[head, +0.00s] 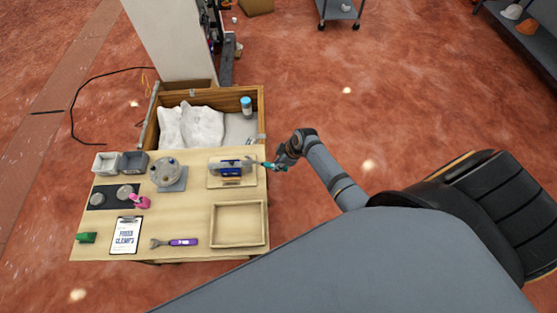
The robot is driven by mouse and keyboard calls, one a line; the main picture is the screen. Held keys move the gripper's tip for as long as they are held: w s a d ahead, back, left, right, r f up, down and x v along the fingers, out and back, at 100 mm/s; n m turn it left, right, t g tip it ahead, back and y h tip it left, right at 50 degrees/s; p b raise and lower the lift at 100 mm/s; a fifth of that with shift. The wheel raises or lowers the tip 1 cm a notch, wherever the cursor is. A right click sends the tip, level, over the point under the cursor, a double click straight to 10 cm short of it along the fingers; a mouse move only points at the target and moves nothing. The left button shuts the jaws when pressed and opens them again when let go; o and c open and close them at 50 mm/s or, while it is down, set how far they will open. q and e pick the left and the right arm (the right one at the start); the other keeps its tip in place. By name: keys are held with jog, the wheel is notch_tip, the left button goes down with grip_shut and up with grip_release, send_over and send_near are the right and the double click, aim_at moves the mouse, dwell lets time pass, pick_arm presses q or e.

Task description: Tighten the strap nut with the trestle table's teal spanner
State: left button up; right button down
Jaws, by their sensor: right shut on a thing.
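My right gripper (280,160) is at the right edge of the trestle table (188,212), shut on the teal spanner (268,165). The spanner points left, its head end close to a grey and blue strapped part (232,167) on a light wooden board. The strap nut is too small to make out, so I cannot tell whether the spanner touches it. My left gripper is out of view.
A purple-handled spanner (182,242), a clipboard (125,235) and an empty wooden tray (240,246) lie toward the front. A round grey part (167,172) stands left of the strapped part. Behind is an open wooden crate (262,102) with white sheeting.

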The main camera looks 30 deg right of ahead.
jog(key=shift+r+p, duration=0.85)
jog(key=shift+r, duration=0.45)
